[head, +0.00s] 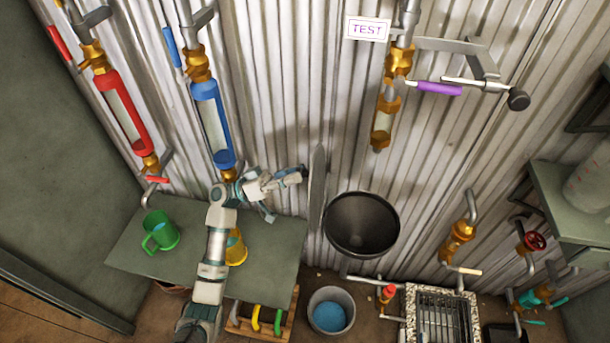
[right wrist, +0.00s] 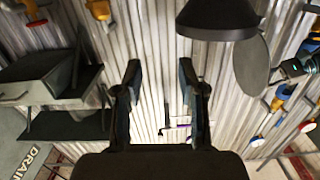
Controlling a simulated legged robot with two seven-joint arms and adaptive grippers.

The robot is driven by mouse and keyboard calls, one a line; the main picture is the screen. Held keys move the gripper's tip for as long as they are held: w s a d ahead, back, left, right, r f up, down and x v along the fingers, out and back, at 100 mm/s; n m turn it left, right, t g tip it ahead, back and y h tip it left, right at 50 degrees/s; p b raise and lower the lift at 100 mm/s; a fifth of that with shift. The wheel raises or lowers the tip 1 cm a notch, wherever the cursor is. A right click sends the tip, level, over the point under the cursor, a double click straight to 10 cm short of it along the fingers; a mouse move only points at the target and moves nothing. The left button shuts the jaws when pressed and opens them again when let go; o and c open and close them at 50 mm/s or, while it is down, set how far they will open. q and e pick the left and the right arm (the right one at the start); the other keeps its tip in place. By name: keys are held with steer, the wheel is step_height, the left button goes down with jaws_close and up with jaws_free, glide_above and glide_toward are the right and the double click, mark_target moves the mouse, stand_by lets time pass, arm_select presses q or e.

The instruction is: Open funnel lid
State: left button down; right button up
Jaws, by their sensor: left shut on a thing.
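The dark round funnel (head: 362,225) is on the corrugated wall, its mouth uncovered. Its grey disc lid (head: 317,190) stands upright, nearly edge-on, at the funnel's left side. In the right wrist view the funnel (right wrist: 217,22) is at the top and the lid (right wrist: 252,65) hangs beside it. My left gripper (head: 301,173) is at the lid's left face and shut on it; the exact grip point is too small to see. It also shows in the right wrist view (right wrist: 284,70). My right gripper (right wrist: 159,76) is open and empty, away from the lid; the head view does not show it.
Below my left arm is a green table (head: 130,258) with a green mug (head: 160,232) and a yellow mug (head: 236,247). A bucket (head: 331,311) stands on the floor below the funnel. A purple-handled valve (head: 438,88) and pipes are above.

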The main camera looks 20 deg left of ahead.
arm_select(q)
steer(key=shift+s+a+f+t+h+b, duration=0.15)
steer(key=shift+a+f+t+h+b, duration=0.25)
steer(key=shift+a+b, duration=0.45)
arm_select(e)
steer(key=shift+s+a+r+t+y, duration=0.15)
steer(key=shift+r+t+y, duration=0.1)
steer(key=shift+r+t, duration=1)
steer(key=shift+s+a+r+t+y, duration=0.1)
steer(key=shift+r+t+y, duration=0.15)
steer(key=shift+r+t, duration=1)
arm_select(q)
steer(key=shift+d+f, duration=0.1)
arm_select(e)
steer(key=shift+r, duration=0.2)
steer(key=shift+w, duration=0.1)
arm_select(q)
steer(key=c, duration=0.9)
jaws_free()
steer(key=shift+o, duration=0.5)
arm_select(e)
steer(key=shift+w+a+f, duration=0.1)
arm_select(q)
steer(key=v, duration=1.2)
steer(key=shift+a, duration=0.25)
